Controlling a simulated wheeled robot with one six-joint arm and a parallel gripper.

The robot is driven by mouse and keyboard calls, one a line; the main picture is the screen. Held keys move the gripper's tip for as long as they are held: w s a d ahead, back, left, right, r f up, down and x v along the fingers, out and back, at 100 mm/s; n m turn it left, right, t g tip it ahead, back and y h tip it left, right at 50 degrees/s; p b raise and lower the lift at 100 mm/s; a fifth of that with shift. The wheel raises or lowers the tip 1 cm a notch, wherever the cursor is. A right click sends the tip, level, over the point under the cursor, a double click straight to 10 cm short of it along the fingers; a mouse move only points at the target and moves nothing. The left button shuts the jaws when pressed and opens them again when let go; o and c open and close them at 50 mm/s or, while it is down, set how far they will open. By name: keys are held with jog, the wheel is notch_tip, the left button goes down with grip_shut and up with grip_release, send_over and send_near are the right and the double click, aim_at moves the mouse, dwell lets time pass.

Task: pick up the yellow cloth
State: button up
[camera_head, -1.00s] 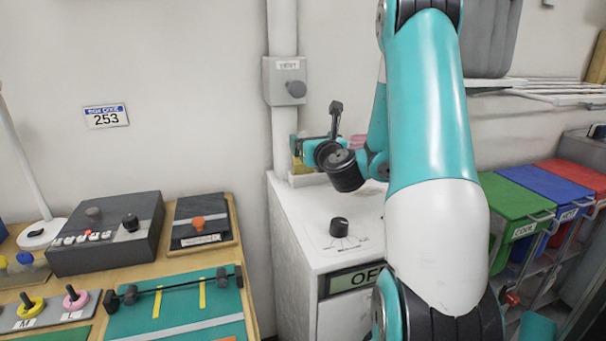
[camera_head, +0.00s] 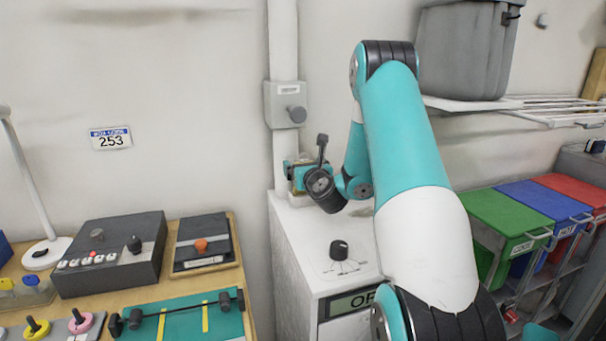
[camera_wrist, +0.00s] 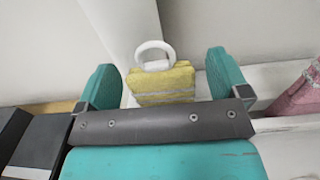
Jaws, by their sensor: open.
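The yellow cloth (camera_wrist: 163,84) has pale stripes and hangs or stands below a white ring in the wrist view. It lies between the two teal fingers of my gripper (camera_wrist: 164,78), which are spread apart with a gap on each side of it. I cannot tell whether the cloth is fully between the fingers in depth. In the head view my gripper (camera_head: 300,175) is over the back of the white cabinet, by the wall pipe, and it mostly hides the cloth.
A pink cloth (camera_wrist: 300,100) is to the right in the wrist view. The white cabinet (camera_head: 300,240) has a black knob (camera_head: 339,250) on top. A grey switch box (camera_head: 287,104) is on the pipe above my gripper. A workbench with control boxes (camera_head: 110,252) stands at left, coloured bins (camera_head: 510,222) at right.

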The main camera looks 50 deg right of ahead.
jog(key=shift+w+d, duration=0.15)
jog(key=shift+w, duration=0.05)
jog(key=shift+c, duration=0.4)
jog(key=c, duration=0.9)
jog(key=shift+o, duration=0.2)
